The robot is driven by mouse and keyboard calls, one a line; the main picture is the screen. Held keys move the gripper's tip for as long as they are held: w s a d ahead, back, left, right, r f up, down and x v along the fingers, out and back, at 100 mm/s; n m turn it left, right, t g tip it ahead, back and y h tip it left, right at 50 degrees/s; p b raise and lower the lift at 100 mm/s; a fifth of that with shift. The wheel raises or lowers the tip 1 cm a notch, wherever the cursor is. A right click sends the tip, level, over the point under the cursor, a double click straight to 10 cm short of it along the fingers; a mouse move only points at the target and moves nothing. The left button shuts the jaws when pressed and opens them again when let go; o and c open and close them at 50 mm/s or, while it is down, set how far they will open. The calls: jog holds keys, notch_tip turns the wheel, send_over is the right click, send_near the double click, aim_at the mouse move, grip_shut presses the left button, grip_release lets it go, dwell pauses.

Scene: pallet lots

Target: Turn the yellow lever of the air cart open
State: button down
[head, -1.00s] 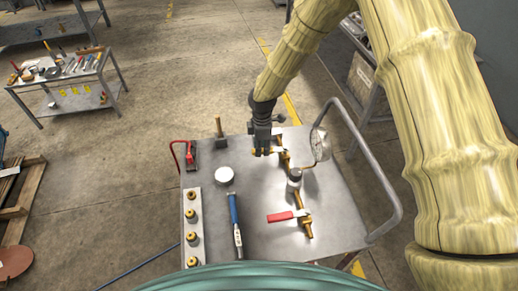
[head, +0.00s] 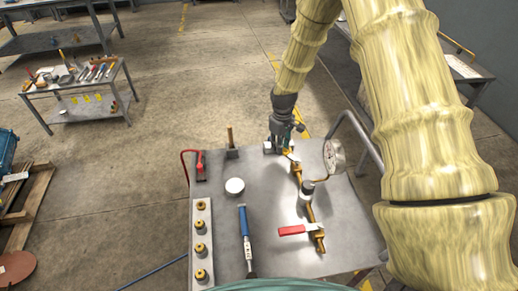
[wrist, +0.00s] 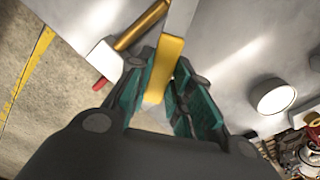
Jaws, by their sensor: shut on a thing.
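The air cart's grey top (head: 270,210) fills the middle of the head view. A brass pipe (head: 307,206) runs along its right part. My gripper (head: 282,146) is at the pipe's far end, near the cart's far edge. In the wrist view the yellow lever (wrist: 165,66) lies between the teal-padded fingers of my gripper (wrist: 165,98), which is shut on it. In the head view the gripper hides most of the lever. A red lever (head: 293,230) sits on the near end of the pipe, pointing left.
A round gauge (head: 334,155) and a cart handle (head: 366,141) stand right of the gripper. A white disc (head: 235,186), a blue-handled tool (head: 245,225) and a strip of brass fittings (head: 201,240) lie left. A tool table (head: 80,88) stands far left, across open floor.

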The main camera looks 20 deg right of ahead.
jog(key=d+m, duration=0.1)
jog(key=w+d+m, duration=0.1)
jog(key=m, duration=0.1)
jog(key=shift+d+m, duration=0.3)
jog(key=shift+d, duration=0.1)
jog(key=shift+s+d+m+b, duration=0.2)
jog(key=shift+d+m+b, duration=0.2)
jog(key=shift+d+m, duration=1.05)
jog(key=shift+a+m, duration=0.1)
jog(key=shift+m, duration=0.25)
jog(key=c, duration=1.3)
grip_release()
jog(key=shift+s, duration=0.1)
jog(key=shift+a+r, duration=0.1)
jog(key=shift+r, duration=0.3)
notch_tip(320, 180, up, 11)
jog(key=shift+r, duration=0.1)
